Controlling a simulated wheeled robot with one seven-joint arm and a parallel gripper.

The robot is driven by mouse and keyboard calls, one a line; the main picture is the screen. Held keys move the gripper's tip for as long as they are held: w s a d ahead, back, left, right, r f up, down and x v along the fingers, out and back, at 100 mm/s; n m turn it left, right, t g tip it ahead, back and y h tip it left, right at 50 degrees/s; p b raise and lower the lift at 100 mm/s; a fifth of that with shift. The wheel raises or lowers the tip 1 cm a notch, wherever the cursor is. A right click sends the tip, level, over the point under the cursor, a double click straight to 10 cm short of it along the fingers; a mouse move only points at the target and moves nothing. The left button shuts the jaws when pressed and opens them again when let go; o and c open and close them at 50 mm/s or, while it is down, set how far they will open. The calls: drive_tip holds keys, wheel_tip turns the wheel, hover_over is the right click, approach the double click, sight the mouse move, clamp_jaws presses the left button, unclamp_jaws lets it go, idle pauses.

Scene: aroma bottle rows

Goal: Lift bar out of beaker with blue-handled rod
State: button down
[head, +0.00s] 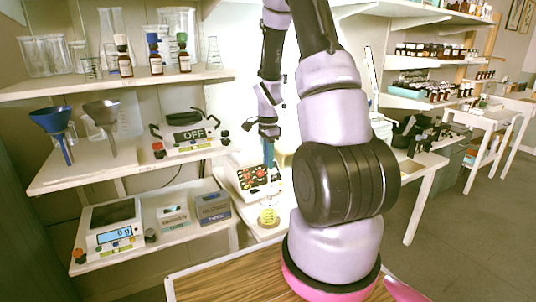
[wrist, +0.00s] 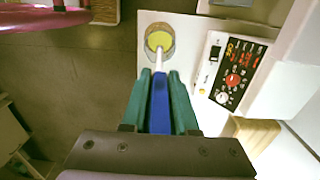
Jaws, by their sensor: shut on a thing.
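My gripper (wrist: 160,98) is shut on the blue handle (wrist: 159,105) of a rod. The rod's thin white shaft (wrist: 158,60) points away from the jaws toward a beaker with yellow liquid (wrist: 159,38). In the wrist view the shaft's far end overlaps the beaker's opening. I cannot tell how deep it reaches. In the head view the gripper (head: 268,142) is above the beaker (head: 268,215), which stands on a white surface. I cannot make out the bar in either view.
A white device with red and black knobs (head: 255,178) stands just behind the beaker; its panel shows at right in the wrist view (wrist: 235,72). Shelves at left hold bottles, funnels (head: 52,125) and a scale (head: 112,232). A wooden table top (head: 225,280) is in front.

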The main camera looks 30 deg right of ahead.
drive_tip(key=shift+f, duration=3.75)
drive_tip(key=shift+r, duration=6.9)
drive_tip(key=shift+s, duration=0.1)
